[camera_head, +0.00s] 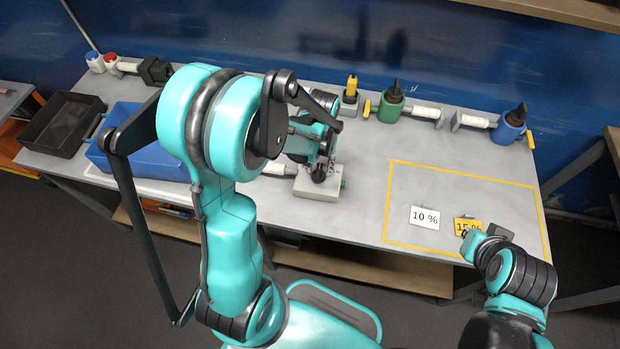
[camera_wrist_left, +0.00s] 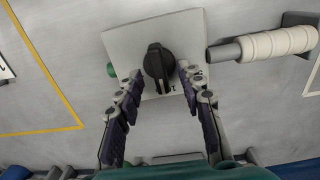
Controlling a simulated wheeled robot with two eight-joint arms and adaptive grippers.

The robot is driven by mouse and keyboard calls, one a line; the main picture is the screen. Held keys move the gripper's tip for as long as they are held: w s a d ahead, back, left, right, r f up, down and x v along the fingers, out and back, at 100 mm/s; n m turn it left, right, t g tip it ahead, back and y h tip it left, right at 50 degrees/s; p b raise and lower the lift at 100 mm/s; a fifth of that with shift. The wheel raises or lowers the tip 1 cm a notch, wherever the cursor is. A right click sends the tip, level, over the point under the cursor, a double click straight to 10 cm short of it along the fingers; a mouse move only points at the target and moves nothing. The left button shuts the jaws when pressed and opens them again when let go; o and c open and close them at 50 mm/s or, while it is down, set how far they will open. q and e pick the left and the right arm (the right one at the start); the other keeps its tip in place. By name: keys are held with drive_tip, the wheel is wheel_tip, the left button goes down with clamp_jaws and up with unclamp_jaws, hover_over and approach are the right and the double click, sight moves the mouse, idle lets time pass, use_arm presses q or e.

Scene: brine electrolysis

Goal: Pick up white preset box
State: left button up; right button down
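The white preset box (camera_head: 316,190) stands on the grey table near the middle, below my left gripper (camera_head: 322,165). It has a black knob on top and a green part on one side. In the left wrist view the box (camera_wrist_left: 130,48) shows large, with the black knob (camera_wrist_left: 157,62) facing the camera. My left gripper (camera_wrist_left: 160,75) is open there, with one fingertip on each side of the knob; I cannot tell whether they touch it. My right gripper (camera_head: 480,238) is low at the right front of the table, partly over the yellow card; its fingers are unclear.
A yellow outlined area (camera_head: 389,205) holds a white "10 %" card (camera_head: 424,217) and a yellow "15 %" card (camera_head: 463,224). A blue tray (camera_head: 120,160) and a black tray (camera_head: 60,125) lie at left. Green (camera_head: 390,107) and blue (camera_head: 508,128) bottle-like containers stand along the back.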

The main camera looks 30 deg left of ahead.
use_arm(q)
wheel_tip(320, 180, down, 2)
drive_tip(key=shift+f, duration=0.2)
drive_tip(key=shift+r, duration=0.1)
clamp_jaws()
